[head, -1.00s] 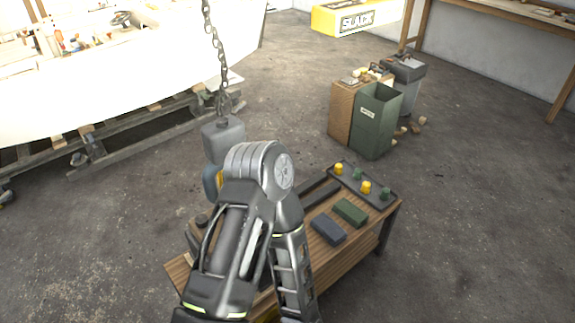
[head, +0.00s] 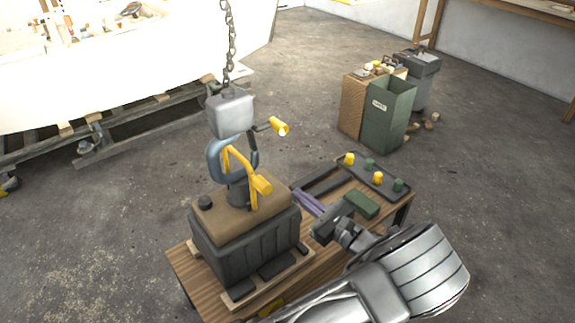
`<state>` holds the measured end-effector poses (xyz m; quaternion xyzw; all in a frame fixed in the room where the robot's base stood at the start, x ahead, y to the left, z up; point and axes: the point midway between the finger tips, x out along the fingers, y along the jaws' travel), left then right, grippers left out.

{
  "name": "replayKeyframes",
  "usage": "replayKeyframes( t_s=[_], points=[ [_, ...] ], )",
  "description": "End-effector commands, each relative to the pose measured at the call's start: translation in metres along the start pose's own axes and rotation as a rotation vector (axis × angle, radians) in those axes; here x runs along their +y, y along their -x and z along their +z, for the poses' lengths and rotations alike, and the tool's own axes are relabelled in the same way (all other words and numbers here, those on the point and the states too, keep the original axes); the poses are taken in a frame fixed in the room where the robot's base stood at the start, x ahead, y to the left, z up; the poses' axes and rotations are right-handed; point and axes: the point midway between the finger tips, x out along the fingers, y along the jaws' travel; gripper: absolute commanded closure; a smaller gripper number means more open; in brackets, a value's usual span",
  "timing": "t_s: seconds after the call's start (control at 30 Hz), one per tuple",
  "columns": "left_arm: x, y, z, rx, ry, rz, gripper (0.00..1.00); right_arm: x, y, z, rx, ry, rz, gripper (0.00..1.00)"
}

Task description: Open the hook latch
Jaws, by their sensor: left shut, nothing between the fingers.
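A grey hook block (head: 231,114) hangs on a chain. Below it is a blue-grey hook (head: 214,158), with a yellow latch bar (head: 238,158) across its opening and a yellow tab (head: 262,186) at the bar's lower end. A yellow grip (head: 279,127) sticks out to the right on a dark arm. The hook hangs at a dark post (head: 238,192) on the load; I cannot tell how they engage. My left gripper (head: 297,194) is shut and empty, right of the tab and apart from it, its fingers pointing up-left. My right gripper is not in view.
The dark ribbed load (head: 246,244) with a tan top stands on the wooden table (head: 185,270). To the right are a green block (head: 361,204) and a dark tray (head: 392,196) with yellow and green knobs. A green bin (head: 388,120) stands behind.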

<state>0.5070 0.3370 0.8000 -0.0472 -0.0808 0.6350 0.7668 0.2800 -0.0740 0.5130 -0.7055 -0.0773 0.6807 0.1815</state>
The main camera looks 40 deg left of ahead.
Motion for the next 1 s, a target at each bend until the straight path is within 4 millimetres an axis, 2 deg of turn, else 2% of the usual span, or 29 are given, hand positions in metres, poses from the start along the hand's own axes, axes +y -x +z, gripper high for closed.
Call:
replayKeyframes(
  t_s=[0.03, 0.1, 0.2, 0.67, 0.87, 1.0],
  points=[
    [-0.015, 0.006, 0.017, -0.061, 0.014, -0.040, 1.00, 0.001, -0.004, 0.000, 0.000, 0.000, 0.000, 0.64],
    [-0.029, 0.012, 0.037, -0.123, 0.028, -0.075, 1.00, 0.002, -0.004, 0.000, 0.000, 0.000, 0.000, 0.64],
    [-0.038, 0.016, 0.050, -0.163, 0.037, -0.096, 1.00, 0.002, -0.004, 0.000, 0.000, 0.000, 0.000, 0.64],
    [-0.037, 0.010, 0.051, -0.163, 0.036, -0.092, 1.00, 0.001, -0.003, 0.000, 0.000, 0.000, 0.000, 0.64],
    [-0.039, -0.013, 0.055, -0.163, 0.034, -0.091, 1.00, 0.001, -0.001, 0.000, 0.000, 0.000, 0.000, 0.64],
    [-0.041, -0.039, 0.059, -0.163, 0.035, -0.090, 1.00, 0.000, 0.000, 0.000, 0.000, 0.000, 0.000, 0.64]
  ],
)
